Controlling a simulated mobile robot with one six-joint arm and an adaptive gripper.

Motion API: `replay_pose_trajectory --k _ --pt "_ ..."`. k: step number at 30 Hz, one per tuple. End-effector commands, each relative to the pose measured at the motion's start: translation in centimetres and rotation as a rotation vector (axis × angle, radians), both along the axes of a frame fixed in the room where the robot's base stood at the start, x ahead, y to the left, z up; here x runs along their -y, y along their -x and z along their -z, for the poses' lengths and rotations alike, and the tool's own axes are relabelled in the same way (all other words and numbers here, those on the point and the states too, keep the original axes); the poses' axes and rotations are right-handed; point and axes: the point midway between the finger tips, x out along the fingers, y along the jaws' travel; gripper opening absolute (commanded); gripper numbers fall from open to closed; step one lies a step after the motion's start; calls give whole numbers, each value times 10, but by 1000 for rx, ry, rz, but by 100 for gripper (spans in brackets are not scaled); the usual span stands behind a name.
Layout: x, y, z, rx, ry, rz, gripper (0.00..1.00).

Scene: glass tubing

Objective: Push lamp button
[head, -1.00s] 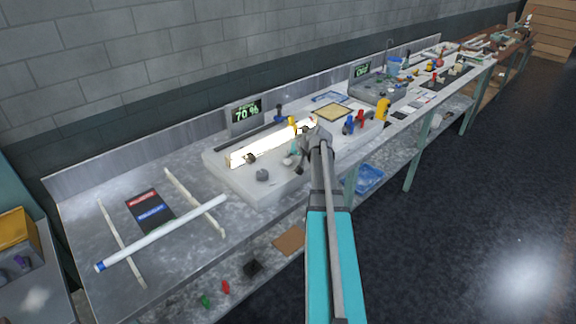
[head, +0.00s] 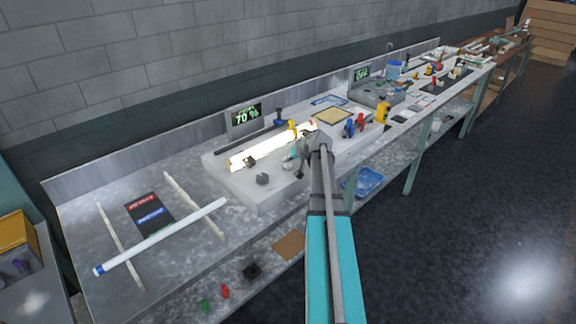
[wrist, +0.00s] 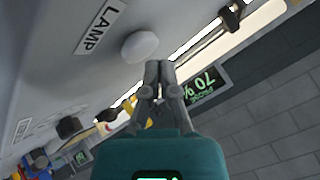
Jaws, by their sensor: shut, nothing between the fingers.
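The white rounded lamp button (wrist: 139,46) sits on the pale panel of the bench unit, beside a label reading LAMP (wrist: 101,27) in the wrist view. My gripper (wrist: 159,68) is shut and empty, its fingertips just beside the button's lower right edge in the picture. I cannot tell whether they touch it. In the head view my gripper (head: 299,168) is over the front of the white unit (head: 228,184), close to the glowing strip (head: 262,149). My wrist partly covers that area, and the button is not clear there.
A grey knob (head: 262,178) stands on the unit's front left. A display (head: 246,115) reading 70 % stands behind it. A white tube (head: 165,235) lies across two pale rails at the left. Blue and red clamps (head: 354,125) stand to the right.

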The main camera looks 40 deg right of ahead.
Motion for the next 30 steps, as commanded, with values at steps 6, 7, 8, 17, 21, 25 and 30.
replay_pose_trajectory --k 6,7,8,17,21,25,30 --pt "0 0 0 0 0 0 0" --pt "0 0 0 0 0 0 0" --pt "0 0 0 0 0 0 0" --pt "0 0 1 0 0 0 0" --pt "0 0 5 0 0 0 0" --pt "0 0 9 0 0 0 0" --pt "0 0 9 0 0 0 0"
